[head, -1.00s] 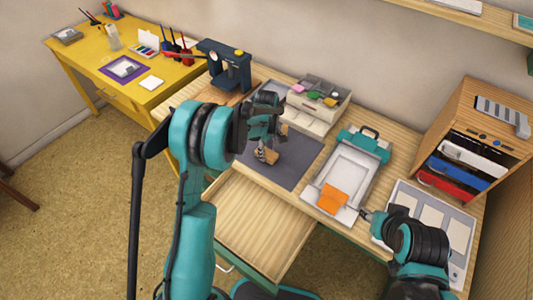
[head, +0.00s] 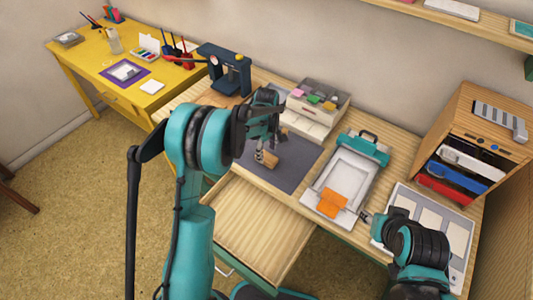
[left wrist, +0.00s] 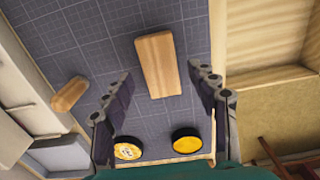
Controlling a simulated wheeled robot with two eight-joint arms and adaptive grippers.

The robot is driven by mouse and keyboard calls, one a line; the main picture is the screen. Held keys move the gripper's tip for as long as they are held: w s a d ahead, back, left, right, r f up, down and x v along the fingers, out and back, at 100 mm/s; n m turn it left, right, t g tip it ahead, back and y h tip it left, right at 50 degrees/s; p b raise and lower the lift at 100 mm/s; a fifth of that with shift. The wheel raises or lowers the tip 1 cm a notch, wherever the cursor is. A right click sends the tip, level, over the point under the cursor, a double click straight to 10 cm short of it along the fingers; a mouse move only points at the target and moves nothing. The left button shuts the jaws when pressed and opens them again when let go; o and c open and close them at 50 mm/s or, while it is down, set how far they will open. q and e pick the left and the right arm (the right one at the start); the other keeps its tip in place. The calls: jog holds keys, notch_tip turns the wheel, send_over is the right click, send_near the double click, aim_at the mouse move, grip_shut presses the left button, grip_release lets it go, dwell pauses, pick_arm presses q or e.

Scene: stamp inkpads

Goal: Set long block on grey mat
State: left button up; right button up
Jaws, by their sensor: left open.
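The long block (left wrist: 158,65), plain light wood, lies on the dark grey gridded mat (left wrist: 100,35) in the left wrist view. In the head view the block (head: 270,159) is partly hidden by my left gripper (head: 266,148), and the mat (head: 293,172) spreads around it. My left gripper (left wrist: 160,72) is open above the mat, one finger on each side of the block with gaps visible. My right gripper (head: 364,214) is beside the orange piece at the press tray; its jaws are too small to read.
A smaller wooden piece (left wrist: 70,93) and two round yellow-topped pads (left wrist: 127,150) (left wrist: 187,142) are near the mat's edges. A drawer box (head: 318,112) stands behind the mat. A white tray (head: 350,175) with an orange piece (head: 333,201) is to the right. An open drawer (head: 250,228) juts out in front.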

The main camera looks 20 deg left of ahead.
aim_at(266, 157)
pick_arm(q)
notch_tip(266, 157, up, 9)
jog(key=p, duration=0.3)
jog(key=s+r+m+t, duration=0.3)
jog(key=s+r+m, duration=0.3)
jog(key=s+r, duration=0.55)
jog(key=s+m+t, duration=0.4)
jog(key=s+m, duration=0.4)
jog(key=s, duration=0.6)
jog(key=shift+s+f, duration=0.3)
jog(key=shift+f, duration=0.05)
jog(key=shift+a, duration=0.15)
